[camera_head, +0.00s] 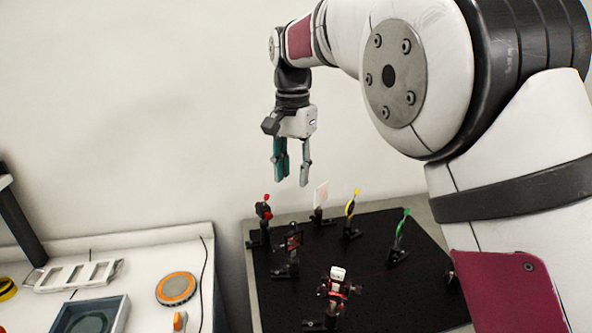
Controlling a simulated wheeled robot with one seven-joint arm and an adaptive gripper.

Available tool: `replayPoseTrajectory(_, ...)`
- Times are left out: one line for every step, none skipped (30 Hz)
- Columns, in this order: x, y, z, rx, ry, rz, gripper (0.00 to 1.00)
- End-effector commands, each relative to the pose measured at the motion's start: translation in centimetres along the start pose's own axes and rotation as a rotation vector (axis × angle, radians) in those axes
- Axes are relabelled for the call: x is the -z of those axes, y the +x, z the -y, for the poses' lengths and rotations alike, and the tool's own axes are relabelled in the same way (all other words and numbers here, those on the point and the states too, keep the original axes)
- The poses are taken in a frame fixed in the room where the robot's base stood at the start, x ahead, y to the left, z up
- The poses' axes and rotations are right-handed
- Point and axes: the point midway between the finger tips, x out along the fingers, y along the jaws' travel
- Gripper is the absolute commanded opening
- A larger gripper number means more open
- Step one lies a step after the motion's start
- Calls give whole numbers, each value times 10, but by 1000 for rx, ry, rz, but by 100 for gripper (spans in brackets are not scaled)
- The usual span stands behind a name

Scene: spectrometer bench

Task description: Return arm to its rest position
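My gripper (292,180) hangs in the upper middle of the head view, pointing down in front of the pale wall. Its fingers are apart with an empty gap between them; the left side looks teal and the right finger grey. It appears above the back left part of the black optical board (335,255) and touches nothing that I can see. My arm reaches in from the right, bent, with its large shoulder joint close to the camera.
Optical mounts stand on the board: a red one (263,210), a white card (321,194), yellow (351,204) and green (402,222) ones, a dark one (293,241) and a red-and-white one (337,283). A white bench (140,240) at left holds a rack (75,275) and an orange-rimmed disc (176,288).

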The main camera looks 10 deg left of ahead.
Motion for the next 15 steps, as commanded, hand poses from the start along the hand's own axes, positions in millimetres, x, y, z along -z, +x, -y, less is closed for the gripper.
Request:
replayPoseTrajectory(1,-2,-3,3,0,-1,34)
replayPoseTrajectory(2,-4,-6,7,0,-3,34)
replayPoseTrajectory(4,-8,-12,12,0,-5,34)
replayPoseTrajectory(5,-13,-18,19,-1,-8,34)
replayPoseTrajectory(7,-18,-26,26,-3,-11,34)
replayPoseTrajectory(9,-25,-39,38,-7,-17,34)
replayPoseTrajectory(10,-31,-50,48,-12,-23,34)
replayPoseTrajectory(11,-38,-61,59,-17,-28,34)
replayPoseTrajectory(12,-46,-78,73,-24,-38,34)
replayPoseTrajectory(12,-52,-91,84,-31,-46,34)
replayPoseTrajectory(11,-57,-104,94,-39,-54,34)
replayPoseTrajectory(9,-64,-121,106,-49,-67,34)
replayPoseTrajectory(7,-68,-134,115,-56,-76,34)
replayPoseTrajectory(5,-72,-146,124,-65,-87,34)
replayPoseTrajectory(1,-76,-163,134,-75,-102,34)
